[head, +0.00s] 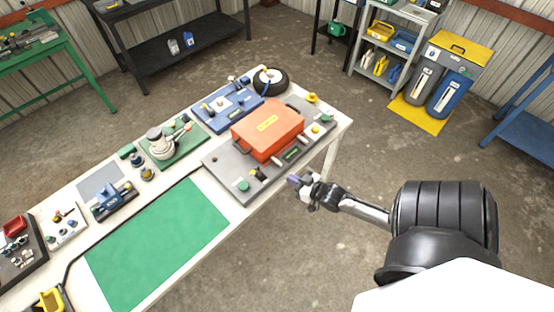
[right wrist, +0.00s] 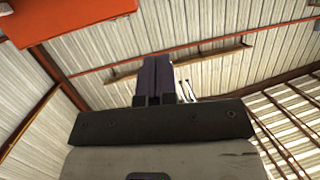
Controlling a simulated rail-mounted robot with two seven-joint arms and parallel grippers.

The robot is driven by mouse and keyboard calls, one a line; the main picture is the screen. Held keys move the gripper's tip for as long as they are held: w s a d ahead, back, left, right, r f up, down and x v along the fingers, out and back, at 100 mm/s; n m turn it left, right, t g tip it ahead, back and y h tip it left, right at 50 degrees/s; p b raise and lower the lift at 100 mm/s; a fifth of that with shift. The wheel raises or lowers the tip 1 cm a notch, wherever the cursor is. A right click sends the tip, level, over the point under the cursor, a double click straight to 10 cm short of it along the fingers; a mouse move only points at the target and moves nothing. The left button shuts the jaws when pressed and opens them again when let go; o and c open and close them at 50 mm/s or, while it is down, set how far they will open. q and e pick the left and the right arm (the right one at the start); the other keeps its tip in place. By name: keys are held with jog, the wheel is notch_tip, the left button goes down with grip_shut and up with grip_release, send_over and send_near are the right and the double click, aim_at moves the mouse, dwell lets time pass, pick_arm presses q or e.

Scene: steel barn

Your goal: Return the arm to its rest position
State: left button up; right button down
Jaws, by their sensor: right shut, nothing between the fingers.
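My right gripper (head: 296,182) is shut and empty. In the head view it is over the floor, just off the front right edge of the white workbench (head: 336,142), below and right of the grey board with the orange box. In the right wrist view its two dark fingers (right wrist: 157,80) are together with nothing between them, pointing up toward the ribbed metal roof. My right arm comes in from the lower right of the head view. My left gripper is in neither view.
The orange box (head: 267,130) lies on a grey board (head: 225,176); an orange surface also shows in the right wrist view (right wrist: 65,15). A green mat (head: 160,245) covers the bench front. Blue and grey bins (head: 450,95) stand at the upper right. The floor (head: 290,255) below my gripper is clear.

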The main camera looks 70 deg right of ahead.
dwell(0.3)
jog(key=s+f+n+g, duration=0.1)
jog(key=s+f+g, duration=0.3)
jog(key=f+g, duration=0.2)
jog(key=s+a+r+n+g, duration=0.2)
jog(key=a+r+g, duration=0.1)
jog(key=a, duration=0.4)
jog(key=s+a+r+n+g, duration=0.1)
jog(key=s+a+r+g, duration=0.25)
jog(key=a, duration=0.35)
jog(key=w+a+r+t+y, duration=0.1)
jog(key=a+r+y, duration=0.1)
jog(key=a+r, duration=0.3)
jog(key=a+r+y, duration=0.1)
jog(key=a+r, duration=0.1)
jog(key=a, duration=0.5)
notch_tip(320, 180, up, 12)
jog(key=p, duration=1.2)
jog(key=shift+w+a+r+n+p, duration=0.15)
jog(key=shift+a+r+n+p, duration=0.15)
jog(key=shift+a+n, duration=0.1)
